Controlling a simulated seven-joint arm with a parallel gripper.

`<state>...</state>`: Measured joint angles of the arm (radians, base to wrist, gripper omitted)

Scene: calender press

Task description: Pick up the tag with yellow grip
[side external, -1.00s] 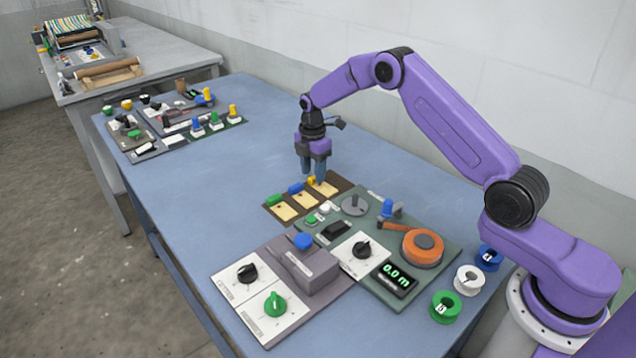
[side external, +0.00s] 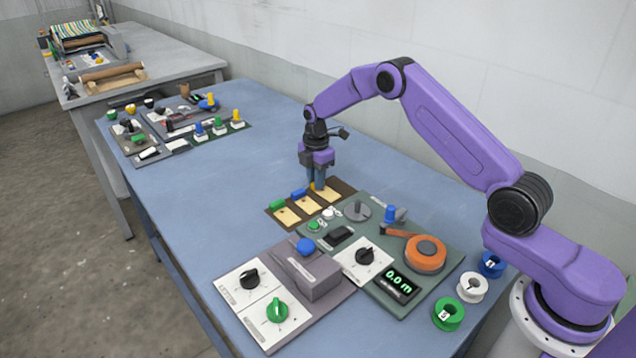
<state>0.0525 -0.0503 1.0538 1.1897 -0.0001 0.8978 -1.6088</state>
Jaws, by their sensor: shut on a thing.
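Three tan tags lie in a row on a brown board (side external: 346,186). The left tag (side external: 288,216) has a green grip (side external: 277,205) and the middle tag (side external: 308,206) has a blue grip (side external: 299,194). The right tag (side external: 330,194) is the one with the yellow grip; that grip is now hidden by the fingers. My gripper (side external: 316,186) points straight down at the upper end of this right tag, shut on its grip. The tag appears to lie on the board still; I see no clear gap under it.
In front of the board stands a green panel (side external: 392,307) with knobs, an orange reel (side external: 425,254) and a display. A grey box with a blue button (side external: 306,246) stands left of it. Spools (side external: 472,286) sit at the right. The blue table (side external: 205,205) is clear on the left.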

